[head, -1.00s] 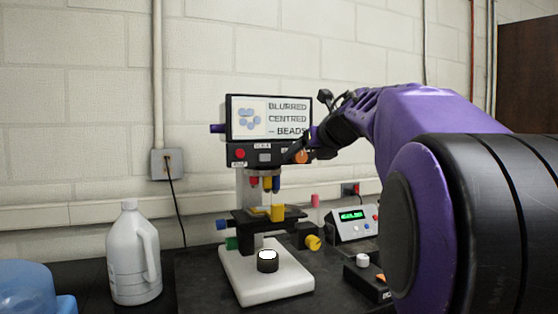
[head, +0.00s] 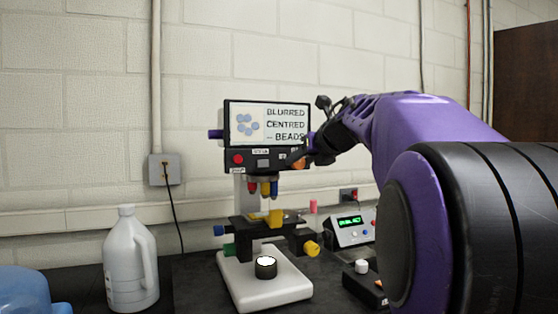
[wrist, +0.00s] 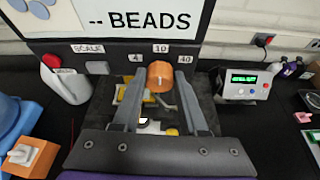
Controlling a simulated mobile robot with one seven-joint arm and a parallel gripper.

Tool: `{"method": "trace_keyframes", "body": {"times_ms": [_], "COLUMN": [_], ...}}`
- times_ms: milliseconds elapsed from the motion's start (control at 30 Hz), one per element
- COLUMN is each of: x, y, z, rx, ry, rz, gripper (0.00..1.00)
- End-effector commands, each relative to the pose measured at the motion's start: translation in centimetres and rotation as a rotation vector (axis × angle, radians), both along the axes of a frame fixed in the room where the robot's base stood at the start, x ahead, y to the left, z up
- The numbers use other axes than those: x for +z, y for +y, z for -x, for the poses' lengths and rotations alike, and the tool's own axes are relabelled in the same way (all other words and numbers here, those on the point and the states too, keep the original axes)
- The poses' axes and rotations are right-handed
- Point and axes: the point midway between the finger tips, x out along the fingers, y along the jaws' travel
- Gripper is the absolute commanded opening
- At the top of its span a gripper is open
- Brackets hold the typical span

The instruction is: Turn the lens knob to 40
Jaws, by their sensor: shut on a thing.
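The orange lens knob (wrist: 160,76) is on the microscope's dark front panel, under the labels 4, 10 and 40. My gripper (wrist: 160,85) is shut on it, one finger on each side. I see no clear pointer on the knob, so its setting cannot be told. In the head view the knob (head: 298,162) is partly covered by my gripper (head: 306,157). Red, yellow and blue lenses (head: 264,188) hang below the panel, above the stage (head: 245,227). The screen (head: 268,124) shows grey-blue beads and reads BLURRED, CENTRED, -- BEADS.
A red button (wrist: 51,61) and a SCALE button (wrist: 97,67) sit left of the knob. A control box with a green display (head: 350,227) stands to the right. A grey-white jug (head: 131,258) stands left of the white microscope base (head: 240,285).

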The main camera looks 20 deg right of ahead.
Motion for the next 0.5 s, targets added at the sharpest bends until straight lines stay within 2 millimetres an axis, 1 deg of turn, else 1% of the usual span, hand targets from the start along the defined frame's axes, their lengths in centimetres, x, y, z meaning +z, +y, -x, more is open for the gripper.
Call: {"method": "trace_keyframes", "body": {"times_ms": [267, 500], "x": [0.31, 0.42], "y": [-0.1, -0.31], "z": [-0.04, -0.02], "rx": [-0.001, -0.001], "ry": [0.005, 0.013], "rz": [-0.096, -0.286], "gripper": [0.0, 0.0]}}
